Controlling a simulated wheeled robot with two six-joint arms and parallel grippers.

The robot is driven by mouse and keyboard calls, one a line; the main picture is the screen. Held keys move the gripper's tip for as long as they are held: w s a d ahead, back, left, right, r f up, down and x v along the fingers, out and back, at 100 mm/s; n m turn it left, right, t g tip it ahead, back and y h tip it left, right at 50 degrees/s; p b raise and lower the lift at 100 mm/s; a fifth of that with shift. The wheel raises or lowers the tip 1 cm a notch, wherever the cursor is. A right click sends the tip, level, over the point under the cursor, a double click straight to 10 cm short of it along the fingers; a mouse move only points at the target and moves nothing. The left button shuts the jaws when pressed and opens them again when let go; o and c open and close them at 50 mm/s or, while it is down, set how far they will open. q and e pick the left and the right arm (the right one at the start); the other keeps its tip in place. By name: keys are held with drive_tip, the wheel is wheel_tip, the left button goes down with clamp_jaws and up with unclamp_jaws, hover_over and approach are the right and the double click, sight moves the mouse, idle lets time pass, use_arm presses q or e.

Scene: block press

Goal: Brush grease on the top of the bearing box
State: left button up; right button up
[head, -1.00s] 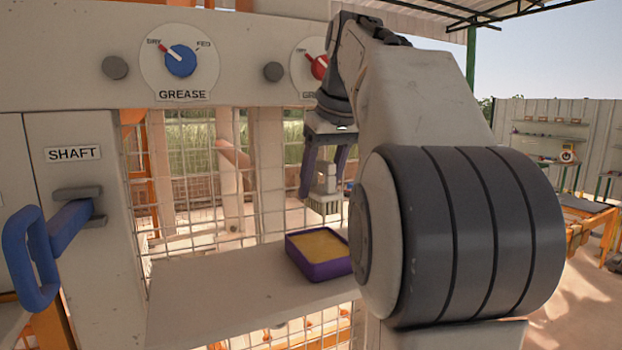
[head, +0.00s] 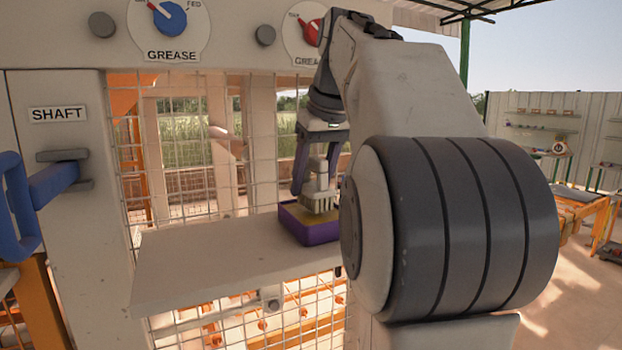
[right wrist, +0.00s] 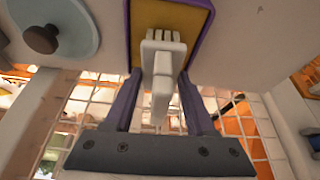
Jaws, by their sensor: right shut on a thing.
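My right gripper (head: 317,180) is shut on a grey brush (head: 319,201) with pale bristles, which points down. The brush is over the purple tray (head: 318,235), with its bristle tips at or just above the yellow grease inside; I cannot tell whether they touch. In the right wrist view the brush (right wrist: 161,72) sits between the two purple fingers, in front of the yellow grease (right wrist: 180,14). No bearing box can be made out. My left gripper is not in view.
The tray stands on a pale shelf (head: 200,262) in front of a wire mesh. A blue handle (head: 52,183) sticks out at the left under the SHAFT label (head: 58,114). A blue GREASE dial (head: 169,17) is on the panel above.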

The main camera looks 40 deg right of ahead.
sight(312, 156)
drive_tip(key=shift+f+b, duration=0.4)
drive_tip(key=shift+f, duration=0.05)
idle(0.7)
drive_tip(key=shift+f, duration=0.15)
idle(0.9)
wheel_tip(312, 156, up, 5)
drive_tip(key=p, duration=0.5)
drive_tip(key=shift+r, duration=0.2)
drive_tip(key=shift+r+p, duration=0.65)
drive_tip(key=shift+r, duration=0.25)
